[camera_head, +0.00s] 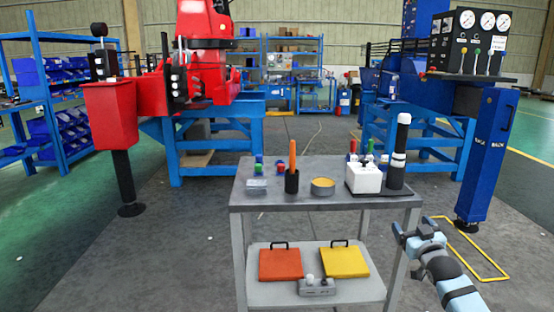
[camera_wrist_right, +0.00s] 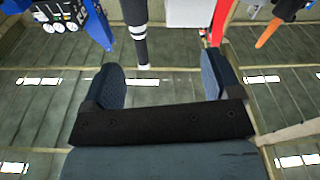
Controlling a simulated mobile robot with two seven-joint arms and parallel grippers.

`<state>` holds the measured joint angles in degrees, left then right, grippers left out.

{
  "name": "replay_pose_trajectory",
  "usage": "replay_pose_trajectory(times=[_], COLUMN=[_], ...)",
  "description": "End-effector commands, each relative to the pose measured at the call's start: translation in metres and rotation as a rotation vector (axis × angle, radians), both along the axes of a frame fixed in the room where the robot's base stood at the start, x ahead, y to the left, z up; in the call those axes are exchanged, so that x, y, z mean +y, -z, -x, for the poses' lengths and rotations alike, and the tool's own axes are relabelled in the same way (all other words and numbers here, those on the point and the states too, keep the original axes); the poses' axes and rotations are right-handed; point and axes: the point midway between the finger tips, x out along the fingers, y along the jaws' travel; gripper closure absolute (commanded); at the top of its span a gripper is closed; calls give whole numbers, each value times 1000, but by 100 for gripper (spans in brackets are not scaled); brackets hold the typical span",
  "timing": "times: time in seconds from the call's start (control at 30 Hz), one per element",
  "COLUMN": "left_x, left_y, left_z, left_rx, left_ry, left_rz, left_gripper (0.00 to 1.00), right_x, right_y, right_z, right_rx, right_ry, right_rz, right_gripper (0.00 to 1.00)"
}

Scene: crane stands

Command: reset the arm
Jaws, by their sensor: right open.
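My right gripper (camera_head: 420,235) is in the head view at the lower right, beside the right edge of the grey cart and apart from it. In the right wrist view my right gripper (camera_wrist_right: 163,85) shows two dark fingers spread wide with nothing between them. My right arm comes in from the bottom right corner. My left gripper and left arm are not in the head view.
The grey cart (camera_head: 325,205) holds a white box (camera_head: 363,178), a black cylinder (camera_head: 398,160), an orange stick and a round tin (camera_head: 322,186). Orange (camera_head: 281,264) and yellow (camera_head: 344,262) cases lie below. A blue crane stand (camera_head: 487,160) and red machine (camera_head: 207,60) stand behind.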

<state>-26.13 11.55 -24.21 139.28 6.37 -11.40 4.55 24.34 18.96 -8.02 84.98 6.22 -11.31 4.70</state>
Motion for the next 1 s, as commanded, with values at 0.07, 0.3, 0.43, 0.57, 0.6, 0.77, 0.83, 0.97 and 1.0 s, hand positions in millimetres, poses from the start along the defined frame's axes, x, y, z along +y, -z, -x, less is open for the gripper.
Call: replay_pose_trajectory(times=[0.07, 0.3, 0.43, 0.57, 0.6, 0.77, 0.83, 0.97, 1.0], left_x=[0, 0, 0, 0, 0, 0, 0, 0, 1], left_y=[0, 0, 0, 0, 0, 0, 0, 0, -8], left_z=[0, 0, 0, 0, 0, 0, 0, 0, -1], left_rx=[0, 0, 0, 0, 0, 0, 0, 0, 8], left_ry=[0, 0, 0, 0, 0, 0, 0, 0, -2], left_rz=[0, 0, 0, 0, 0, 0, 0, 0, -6], left_gripper=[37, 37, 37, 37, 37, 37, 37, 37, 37], right_x=[29, 127, 182, 218, 226, 246, 252, 258, 258], right_y=[16, 55, 60, 49, 44, 21, 10, -12, -22], right_z=[25, 132, 214, 283, 301, 358, 379, 414, 416], right_rx=[8, 30, 42, 45, 46, 44, 45, 41, 47], right_ry=[-45, -209, -307, -378, -395, -440, -454, -473, -471], right_rz=[-3, -51, -116, -189, -210, -288, -321, -383, -382], right_gripper=[16, 16, 16, 16, 16, 16, 16, 16, 16])
